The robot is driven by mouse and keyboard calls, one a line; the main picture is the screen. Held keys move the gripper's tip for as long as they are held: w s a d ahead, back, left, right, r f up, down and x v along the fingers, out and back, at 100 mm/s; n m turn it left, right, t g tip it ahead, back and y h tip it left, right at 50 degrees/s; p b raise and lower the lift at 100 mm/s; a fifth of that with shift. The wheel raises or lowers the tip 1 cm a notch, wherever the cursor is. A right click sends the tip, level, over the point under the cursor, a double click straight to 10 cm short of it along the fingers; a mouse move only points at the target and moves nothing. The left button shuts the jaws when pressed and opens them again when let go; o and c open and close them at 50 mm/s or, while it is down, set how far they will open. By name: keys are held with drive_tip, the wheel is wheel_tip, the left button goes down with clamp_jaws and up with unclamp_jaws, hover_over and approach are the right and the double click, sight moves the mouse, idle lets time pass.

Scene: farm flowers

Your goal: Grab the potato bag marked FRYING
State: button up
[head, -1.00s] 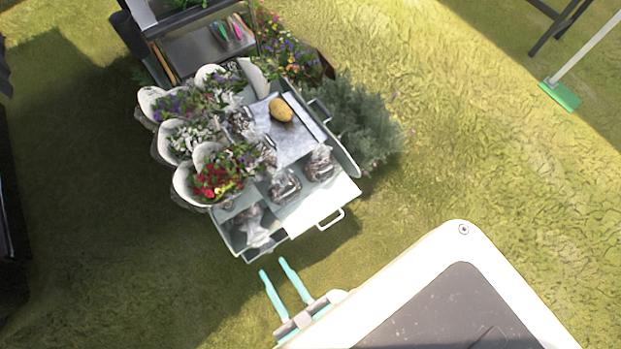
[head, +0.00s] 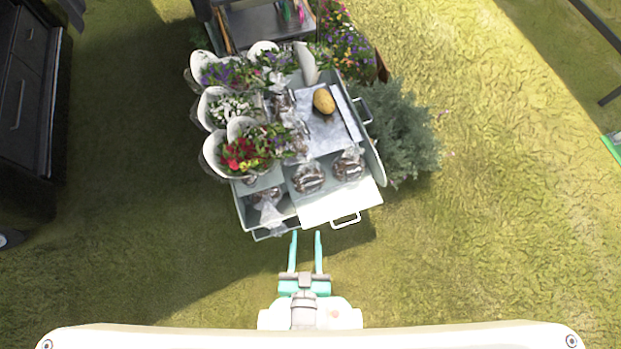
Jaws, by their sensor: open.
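Several clear plastic bags with brown contents are on the grey cart (head: 325,211) in the head view. One bag (head: 308,177) and another bag (head: 348,163) stand side by side near the cart's front. A further bag (head: 268,203) lies in the lower front-left compartment. More bags are stacked behind, partly hidden by flowers. No marking can be read on any bag, so I cannot tell which is FRYING. A lone potato (head: 324,101) lies on a metal plate (head: 312,135). My gripper (head: 306,234) is open and empty, just in front of the cart's near edge.
Flower bouquets in white wraps (head: 240,150) fill the cart's left side. A white handle (head: 346,219) sticks out at the front. A grey-green bush (head: 402,135) stands right of the cart. A dark cabinet (head: 30,100) is at far left. Grass on the right is open.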

drive_tip(key=w+f, duration=1.1)
drive_tip(key=f, duration=0.2)
drive_tip(key=g, duration=0.1)
approach(308, 172)
drive_tip(key=x, duration=0.5)
drive_tip(key=shift+w+r, duration=0.1)
drive_tip(key=shift+w, duration=0.15)
drive_tip(key=shift+x, duration=2.7)
drive_tip(key=shift+w+d, duration=0.1)
clamp_jaws()
drive_tip(key=shift+w, duration=0.1)
